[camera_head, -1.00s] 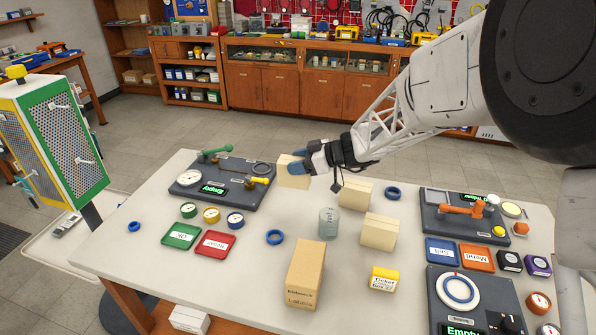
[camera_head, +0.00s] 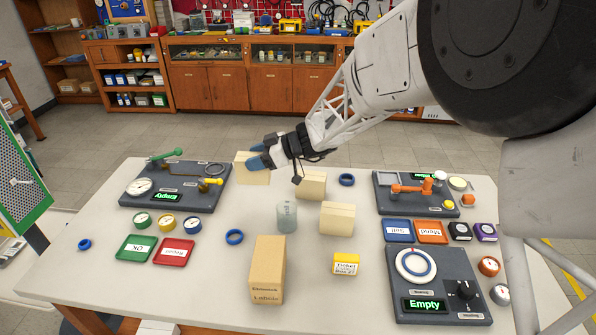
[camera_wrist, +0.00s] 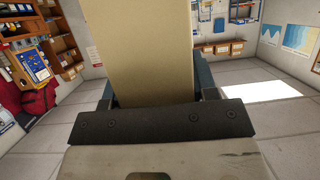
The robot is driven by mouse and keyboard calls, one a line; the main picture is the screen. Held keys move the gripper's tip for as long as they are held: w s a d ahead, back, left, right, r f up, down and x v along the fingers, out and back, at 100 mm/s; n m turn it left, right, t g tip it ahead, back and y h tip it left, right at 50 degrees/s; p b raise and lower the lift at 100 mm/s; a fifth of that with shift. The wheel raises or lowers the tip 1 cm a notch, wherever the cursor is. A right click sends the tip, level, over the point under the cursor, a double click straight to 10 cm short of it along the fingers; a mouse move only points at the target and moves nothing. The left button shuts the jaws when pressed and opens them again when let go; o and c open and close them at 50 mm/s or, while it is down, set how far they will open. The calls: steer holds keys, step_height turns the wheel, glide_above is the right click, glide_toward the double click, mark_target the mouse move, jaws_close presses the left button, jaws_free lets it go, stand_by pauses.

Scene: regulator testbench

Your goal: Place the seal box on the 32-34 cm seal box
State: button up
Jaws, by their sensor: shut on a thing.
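My gripper (camera_head: 258,157) is shut on a cream seal box (camera_head: 250,175) near the back edge of the table, right of the left test panel. Whether this box is clear of the table I cannot tell. In the wrist view the held box (camera_wrist: 150,50) stands between the fingers, filling the upper middle. Two similar cream boxes stand on the table to the right: one farther back (camera_head: 311,186) and one nearer (camera_head: 337,220). No size label is readable on any of the three, so I cannot tell which is the 32-34 cm box.
A glass jar (camera_head: 287,217) stands just left of the nearer cream box. A tall cardboard box (camera_head: 267,272) and a yellow ticket box (camera_head: 346,264) stand in front. Test panels lie left (camera_head: 180,199) and right (camera_head: 431,262). Blue rings (camera_head: 234,237) and coloured trays (camera_head: 136,248) lie about.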

steer(key=s+d+r, duration=0.1)
steer(key=s+d, duration=0.3)
steer(key=d, duration=0.6)
steer(key=s+d+r, duration=0.2)
steer(key=s+d, duration=0.3)
steer(key=d, duration=0.5)
steer(key=shift+d, duration=0.15)
glide_above(315, 175)
steer(key=shift+f, duration=0.7)
steer(key=shift+s, duration=0.1)
steer(key=shift+f, duration=1.75)
steer(key=shift+f, duration=0.2)
